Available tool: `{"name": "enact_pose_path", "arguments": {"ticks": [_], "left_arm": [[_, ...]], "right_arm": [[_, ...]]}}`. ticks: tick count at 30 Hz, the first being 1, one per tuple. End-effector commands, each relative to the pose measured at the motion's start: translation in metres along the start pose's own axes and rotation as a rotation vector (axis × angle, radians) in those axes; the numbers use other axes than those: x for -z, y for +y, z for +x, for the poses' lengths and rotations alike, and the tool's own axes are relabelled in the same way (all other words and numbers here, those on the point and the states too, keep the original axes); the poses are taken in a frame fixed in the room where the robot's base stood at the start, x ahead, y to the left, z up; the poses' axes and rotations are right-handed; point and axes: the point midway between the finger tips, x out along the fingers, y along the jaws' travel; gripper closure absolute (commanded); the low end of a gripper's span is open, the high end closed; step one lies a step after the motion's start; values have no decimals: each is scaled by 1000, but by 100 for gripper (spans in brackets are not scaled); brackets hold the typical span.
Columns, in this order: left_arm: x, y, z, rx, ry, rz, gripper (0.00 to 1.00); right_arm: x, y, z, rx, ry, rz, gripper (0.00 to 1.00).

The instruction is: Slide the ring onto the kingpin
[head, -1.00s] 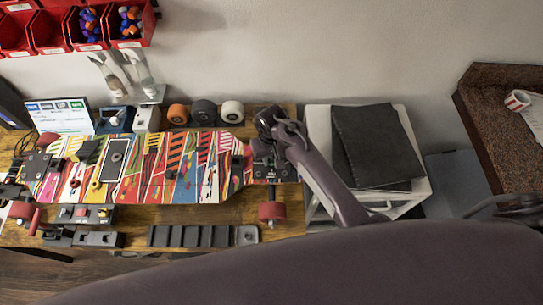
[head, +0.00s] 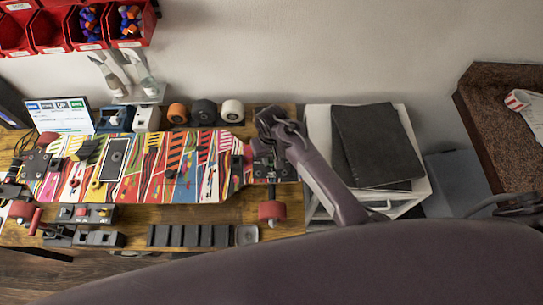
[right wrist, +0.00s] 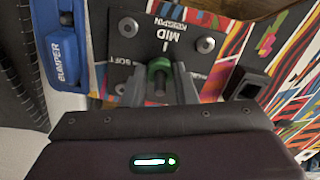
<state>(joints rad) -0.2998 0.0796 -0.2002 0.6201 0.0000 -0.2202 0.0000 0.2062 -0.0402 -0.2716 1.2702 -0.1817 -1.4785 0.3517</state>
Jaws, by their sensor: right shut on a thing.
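My right gripper (head: 262,152) is over the truck at the right end of the patterned skateboard deck (head: 190,170) and hides much of it. In the right wrist view its two fingers (right wrist: 160,82) are shut on a small green ring (right wrist: 159,65). A grey, pin-like stub (right wrist: 160,86), seemingly the kingpin, shows between the fingers right at the ring. I cannot tell whether it passes through the ring. Behind them is a dark plate (right wrist: 130,50) with bolts and the words MID and KINGPIN. My left gripper is not in view.
A blue block marked BUMPER (right wrist: 62,50) is at the left in the right wrist view. Several loose wheels (head: 204,113) stand behind the deck. A black tray (head: 190,236) lies in front. A white cart with a dark cloth (head: 375,145) stands to the right.

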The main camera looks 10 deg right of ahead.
Motion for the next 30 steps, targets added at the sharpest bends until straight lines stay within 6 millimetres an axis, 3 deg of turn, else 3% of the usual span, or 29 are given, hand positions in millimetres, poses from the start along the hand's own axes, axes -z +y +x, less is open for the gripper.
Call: {"name": "enact_pose_path", "arguments": {"ticks": [3, 4, 9, 15, 18, 30], "left_arm": [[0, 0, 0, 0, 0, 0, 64], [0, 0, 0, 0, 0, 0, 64], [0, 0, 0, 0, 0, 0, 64], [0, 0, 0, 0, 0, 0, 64], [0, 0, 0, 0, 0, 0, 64], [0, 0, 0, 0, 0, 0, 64]], "right_arm": [[0, 0, 0, 0, 0, 0, 91], [0, 0, 0, 0, 0, 0, 72], [0, 0, 0, 0, 0, 0, 50], [0, 0, 0, 0, 0, 0, 49], [0, 0, 0, 0, 0, 0, 58], [0, 0, 0, 0, 0, 0, 58]]}}
